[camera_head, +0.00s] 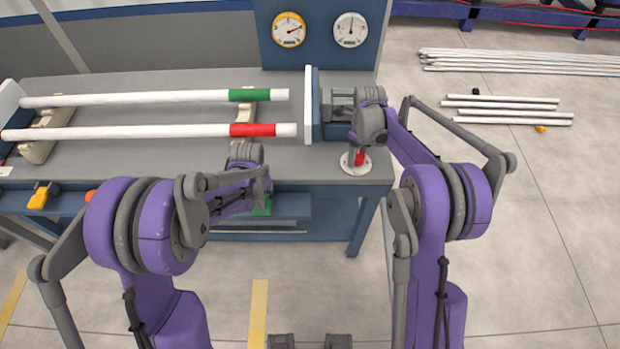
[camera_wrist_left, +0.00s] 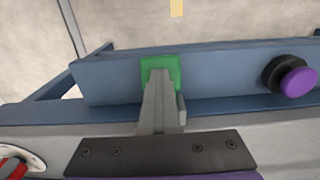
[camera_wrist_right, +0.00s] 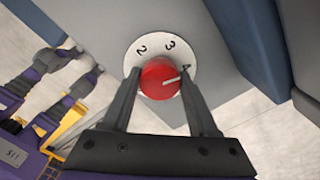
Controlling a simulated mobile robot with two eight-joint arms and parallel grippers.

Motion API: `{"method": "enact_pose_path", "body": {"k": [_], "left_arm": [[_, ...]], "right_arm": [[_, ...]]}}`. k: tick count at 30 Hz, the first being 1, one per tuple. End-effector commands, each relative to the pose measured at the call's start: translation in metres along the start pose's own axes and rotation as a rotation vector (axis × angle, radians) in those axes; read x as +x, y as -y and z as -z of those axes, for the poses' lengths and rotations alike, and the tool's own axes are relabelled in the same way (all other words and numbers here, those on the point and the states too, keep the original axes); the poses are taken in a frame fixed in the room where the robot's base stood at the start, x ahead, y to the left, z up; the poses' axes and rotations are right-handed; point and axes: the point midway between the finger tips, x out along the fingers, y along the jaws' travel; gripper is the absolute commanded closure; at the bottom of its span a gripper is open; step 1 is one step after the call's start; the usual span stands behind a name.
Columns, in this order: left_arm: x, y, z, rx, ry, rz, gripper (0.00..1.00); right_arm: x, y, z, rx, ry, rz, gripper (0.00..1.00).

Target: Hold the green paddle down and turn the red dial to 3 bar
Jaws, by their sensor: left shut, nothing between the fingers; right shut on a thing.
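The green paddle (camera_head: 263,208) sits on the front of the blue bench frame. In the left wrist view the green paddle (camera_wrist_left: 150,64) is partly covered by my left gripper (camera_wrist_left: 160,78), whose fingers are shut with nothing between them, tips against it. How far it is pressed cannot be told. The red dial (camera_head: 359,158) is on a round plate at the bench's right end. In the right wrist view my right gripper (camera_wrist_right: 162,74) is shut around the red dial (camera_wrist_right: 157,77). The dial's white line points close to the 4, past the 3 on the number plate (camera_wrist_right: 150,46).
Two gauges, yellow-rimmed (camera_head: 289,30) and white-rimmed (camera_head: 350,30), hang on the back panel. A green-banded pipe (camera_head: 150,97) and a red-banded pipe (camera_head: 150,132) lie across the bench. A purple button (camera_wrist_left: 297,82) is near the paddle. More pipes (camera_head: 510,62) lie on the floor.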

Motion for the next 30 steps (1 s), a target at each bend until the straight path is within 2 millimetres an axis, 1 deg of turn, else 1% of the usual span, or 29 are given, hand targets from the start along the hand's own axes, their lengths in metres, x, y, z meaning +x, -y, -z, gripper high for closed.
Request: {"method": "enact_pose_path", "body": {"k": [3,11,18,20,28,30], "left_arm": [[0.0007,-0.0002,0.0024,0.0,-0.007,-0.001,1.0],[0.0007,-0.0001,0.0024,0.0,-0.007,0.0,1.0],[0.0007,0.0,0.0023,0.0,-0.007,0.0,1.0],[0.0007,0.0,0.0023,0.0,-0.007,0.0,1.0],[0.0007,0.0001,0.0023,0.0,-0.007,0.0,1.0],[0.0007,0.0001,0.0023,0.0,-0.007,0.0,1.0]], "right_arm": [[0.0004,-0.0004,-0.0002,-0.049,0.0,0.0,0.85],[0.0004,-0.0004,-0.0002,-0.062,0.0,0.0,0.85],[0.0004,-0.0004,-0.0002,-0.305,0.0,0.0,0.85],[0.0004,-0.0003,-0.0002,-0.338,0.0,0.0,0.85],[0.0004,-0.0003,-0.0002,-0.35,0.0,0.0,0.85],[0.0004,-0.0002,-0.0002,-0.382,0.0,0.0,0.85]]}}
